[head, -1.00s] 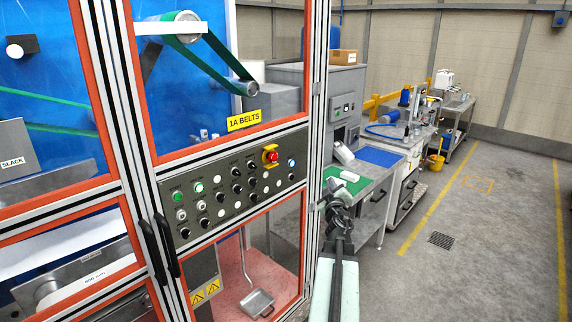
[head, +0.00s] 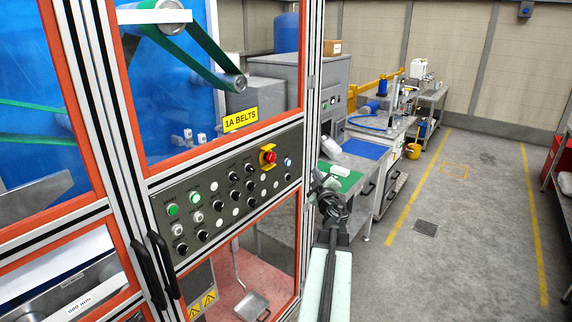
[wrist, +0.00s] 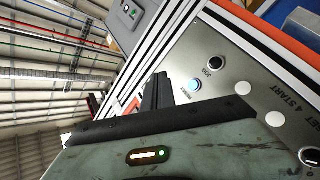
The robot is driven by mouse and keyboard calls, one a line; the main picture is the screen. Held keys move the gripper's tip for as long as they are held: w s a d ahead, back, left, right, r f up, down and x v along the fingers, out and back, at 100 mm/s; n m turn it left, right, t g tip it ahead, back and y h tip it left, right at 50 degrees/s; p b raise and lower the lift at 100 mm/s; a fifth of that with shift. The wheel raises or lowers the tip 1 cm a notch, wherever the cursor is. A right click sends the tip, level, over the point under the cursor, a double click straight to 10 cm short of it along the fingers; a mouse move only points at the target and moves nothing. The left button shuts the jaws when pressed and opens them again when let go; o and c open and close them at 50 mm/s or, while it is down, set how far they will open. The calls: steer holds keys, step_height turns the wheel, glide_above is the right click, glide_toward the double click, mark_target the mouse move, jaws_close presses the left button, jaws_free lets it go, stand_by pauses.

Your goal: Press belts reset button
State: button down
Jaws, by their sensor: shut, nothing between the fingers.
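The belts control panel (head: 225,192) sits in the framed machine under a yellow "1A BELTS" sign (head: 240,119). It carries green, white and black controls and a red emergency stop (head: 269,157). A lit blue-white button (head: 288,162) is near its right end, and it shows in the wrist view (wrist: 196,85) with small lettering beside it that I cannot read surely. My gripper (head: 331,186) is just right of the panel in the head view. In the wrist view its dark fingers (wrist: 157,92) are shut and empty, left of the lit button, apparently apart from it.
Orange-edged frame posts (head: 310,110) stand between the panel and my arm. Benches with a green mat (head: 340,180) and a blue mat (head: 364,149) stand behind the gripper. The grey floor (head: 465,235) at right is open, with a drain grate (head: 426,228) and a red rack (head: 562,170) at the edge.

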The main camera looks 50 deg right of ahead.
steer(key=w, duration=0.8)
steer(key=shift+w, duration=0.3)
steer(key=shift+w, duration=0.1)
stand_by(1.6)
steer(key=shift+w, duration=0.3)
steer(key=shift+w, duration=0.5)
stand_by(0.6)
steer(key=shift+s, duration=0.9)
steer(key=shift+s, duration=0.1)
steer(key=s, duration=0.4)
steer(key=shift+s, duration=0.4)
